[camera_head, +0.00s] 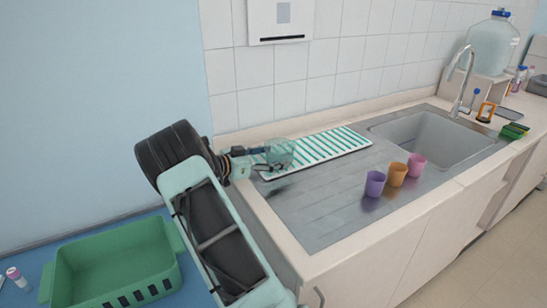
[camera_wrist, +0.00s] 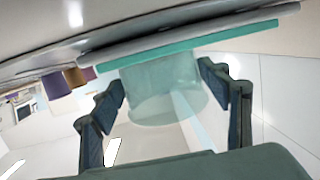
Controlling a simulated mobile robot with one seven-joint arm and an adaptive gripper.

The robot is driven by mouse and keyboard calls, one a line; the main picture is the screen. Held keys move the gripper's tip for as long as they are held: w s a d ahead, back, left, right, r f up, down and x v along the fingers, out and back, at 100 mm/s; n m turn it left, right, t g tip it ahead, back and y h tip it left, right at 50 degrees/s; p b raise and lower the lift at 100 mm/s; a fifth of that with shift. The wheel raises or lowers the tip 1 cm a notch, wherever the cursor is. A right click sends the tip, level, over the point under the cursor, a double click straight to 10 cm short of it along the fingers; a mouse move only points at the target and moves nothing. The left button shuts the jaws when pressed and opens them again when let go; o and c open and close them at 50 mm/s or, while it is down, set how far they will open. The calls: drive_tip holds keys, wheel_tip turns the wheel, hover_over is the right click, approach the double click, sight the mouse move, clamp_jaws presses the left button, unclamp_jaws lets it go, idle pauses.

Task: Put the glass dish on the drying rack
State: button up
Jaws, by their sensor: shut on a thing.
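The glass dish (camera_head: 281,152) is clear and greenish. My gripper (camera_head: 268,162) is shut on it above the left end of the drying rack (camera_head: 345,140), a flat white board with green stripes. In the wrist view the dish (camera_wrist: 160,100) is between the two dark fingers of my gripper (camera_wrist: 165,92). The edge of the drying rack (camera_wrist: 195,42) runs behind and above the dish there. I cannot tell whether the dish touches the rack.
Purple (camera_head: 374,183), orange (camera_head: 397,174) and pink cups (camera_head: 417,164) stand on the metal drainboard (camera_head: 320,212) right of the rack. The sink (camera_head: 425,135) and tap (camera_head: 461,80) lie further right. A green basket (camera_head: 117,246) is at lower left. A tiled wall (camera_head: 290,80) rises behind the rack.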

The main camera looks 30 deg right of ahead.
drive_tip(key=shift+f, duration=0.1)
drive_tip(key=o, duration=1.4)
drive_tip(key=shift+c, duration=0.2)
drive_tip(key=shift+r, duration=0.2)
drive_tip(key=a, duration=0.4)
drive_tip(key=a+r, duration=0.1)
drive_tip(key=a, duration=0.3)
drive_tip(key=a+r, duration=0.1)
drive_tip(key=a, duration=0.2)
drive_tip(key=shift+s+a+r, duration=0.2)
drive_tip(key=shift+s+a, duration=0.15)
drive_tip(key=shift+a, duration=0.05)
